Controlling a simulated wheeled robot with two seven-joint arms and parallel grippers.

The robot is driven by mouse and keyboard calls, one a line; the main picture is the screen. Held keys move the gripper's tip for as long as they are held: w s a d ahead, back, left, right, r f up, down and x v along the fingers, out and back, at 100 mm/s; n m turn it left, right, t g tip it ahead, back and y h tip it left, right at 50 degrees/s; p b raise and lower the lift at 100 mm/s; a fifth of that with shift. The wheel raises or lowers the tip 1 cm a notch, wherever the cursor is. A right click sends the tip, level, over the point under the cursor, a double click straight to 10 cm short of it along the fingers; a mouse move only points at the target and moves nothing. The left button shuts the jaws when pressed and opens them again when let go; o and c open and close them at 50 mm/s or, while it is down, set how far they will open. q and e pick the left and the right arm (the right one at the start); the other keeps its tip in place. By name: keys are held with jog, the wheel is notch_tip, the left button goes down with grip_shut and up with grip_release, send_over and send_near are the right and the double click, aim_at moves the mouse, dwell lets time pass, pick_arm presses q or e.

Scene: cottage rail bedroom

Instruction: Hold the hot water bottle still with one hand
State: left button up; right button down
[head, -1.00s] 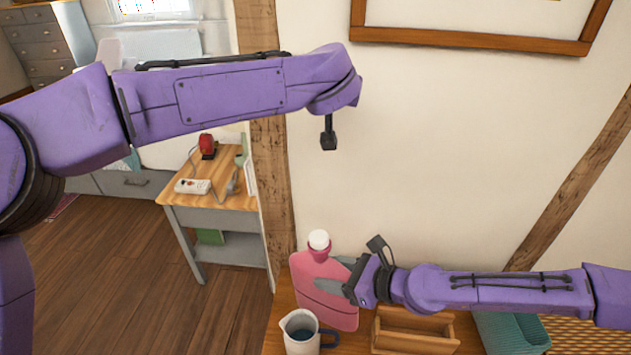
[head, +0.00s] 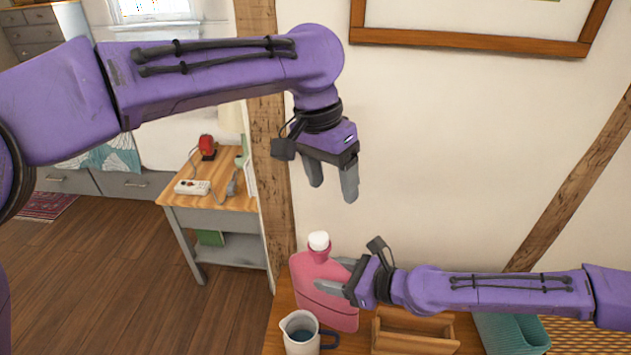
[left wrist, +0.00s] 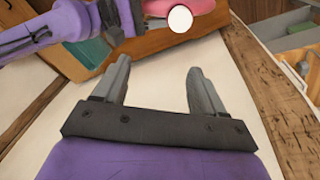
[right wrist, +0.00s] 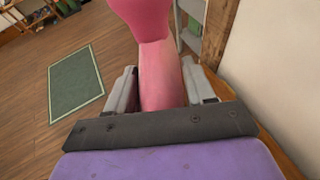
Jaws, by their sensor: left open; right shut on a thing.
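The pink hot water bottle (head: 325,298) stands upright on the wooden tabletop against the wall, its white cap (head: 318,241) on top. My right gripper (head: 338,275) comes in from the right and is shut on its body; in the right wrist view the pink bottle (right wrist: 160,75) lies between the fingers (right wrist: 157,92). My left gripper (head: 332,182) is open and empty, pointing down above the bottle and apart from it. In the left wrist view the open fingers (left wrist: 155,85) have the white cap (left wrist: 180,18) beyond them.
A jug (head: 300,332) stands on the tabletop just in front of the bottle. A wooden box (head: 412,332) and a teal basket (head: 512,333) sit to the right. A side table (head: 215,200) with a power strip (head: 192,187) is at the left.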

aim_at(318, 237)
pick_arm(q)
jog(key=a+n, duration=0.1)
jog(key=a+n+y, duration=0.1)
jog(key=n, duration=0.1)
jog(key=shift+s+a+f+y, duration=0.1)
jog(key=shift+s+a+y, duration=0.2)
jog(key=shift+s+a, duration=0.1)
jog(key=shift+d+f, duration=0.1)
jog(key=f, duration=1.2)
jog(key=shift+s+d, duration=0.1)
jog(key=shift+d, duration=0.15)
jog(key=shift+r, duration=0.1)
